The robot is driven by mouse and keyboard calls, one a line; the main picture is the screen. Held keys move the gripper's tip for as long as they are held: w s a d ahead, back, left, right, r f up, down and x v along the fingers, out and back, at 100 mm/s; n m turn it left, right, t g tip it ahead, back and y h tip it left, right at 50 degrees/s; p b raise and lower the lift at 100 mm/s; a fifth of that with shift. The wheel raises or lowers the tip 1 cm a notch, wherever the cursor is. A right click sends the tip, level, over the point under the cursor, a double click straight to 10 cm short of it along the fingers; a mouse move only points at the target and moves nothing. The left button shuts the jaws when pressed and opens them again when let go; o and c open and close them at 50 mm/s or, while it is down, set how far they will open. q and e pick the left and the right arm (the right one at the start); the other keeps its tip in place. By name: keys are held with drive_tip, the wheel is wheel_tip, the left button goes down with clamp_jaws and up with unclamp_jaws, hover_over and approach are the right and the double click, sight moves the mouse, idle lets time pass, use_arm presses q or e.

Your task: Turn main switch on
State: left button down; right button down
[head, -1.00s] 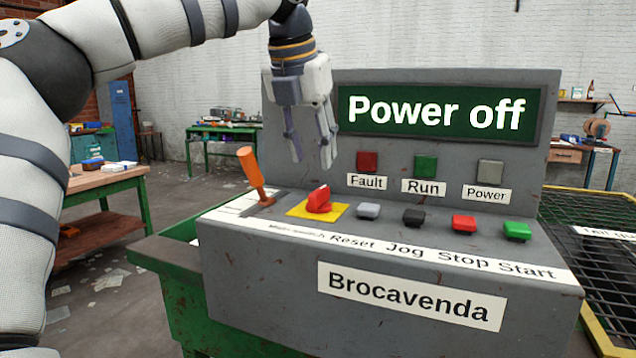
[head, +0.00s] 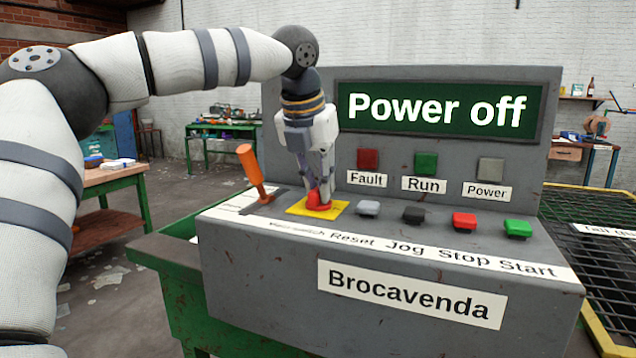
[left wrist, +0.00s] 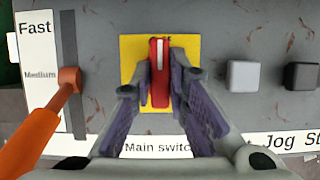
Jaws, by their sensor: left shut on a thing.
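The main switch is a red rotary knob (head: 317,201) on a yellow plate (head: 335,208), on the sloped top of the grey console. In the left wrist view the knob (left wrist: 160,72) has a white line that points straight up the picture, away from the "Main switch" label (left wrist: 158,148). My left gripper (head: 320,190) points down over the plate and is shut on the knob, one finger on each side. The display (head: 436,110) reads "Power off". My right gripper is not in view.
An orange lever (head: 252,172) stands just left of the plate. Grey, black, red and green buttons sit in a row to the right, the grey Reset button (head: 368,208) nearest. Fault, Run and Power lamps (head: 490,170) are on the upright panel behind.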

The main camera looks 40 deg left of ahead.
use_arm(q)
drive_tip(key=shift+m, duration=0.3)
drive_tip(key=m+h, duration=0.2)
drive_tip(key=m, duration=0.3)
drive_tip(key=shift+a+m, duration=0.1)
drive_tip(key=shift+m, duration=0.2)
drive_tip(key=m+h, duration=0.1)
drive_tip(key=m, duration=0.1)
drive_tip(key=m+h, duration=0.1)
drive_tip(key=m, duration=0.1)
drive_tip(key=shift+w+m+g, duration=0.1)
drive_tip(key=shift+m+g, duration=0.2)
drive_tip(key=m+g+h+b, duration=0.1)
drive_tip(key=m, duration=0.3)
drive_tip(key=shift+f, duration=0.1)
drive_tip(key=shift+m+g+h+b, duration=0.45)
drive_tip(key=shift+m+g, duration=0.25)
drive_tip(key=shift+m, duration=0.8)
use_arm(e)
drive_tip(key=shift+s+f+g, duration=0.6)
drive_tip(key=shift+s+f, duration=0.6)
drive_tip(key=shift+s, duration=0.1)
use_arm(q)
drive_tip(key=c, duration=1.6)
unclamp_jaws()
drive_tip(key=shift+o, duration=0.2)
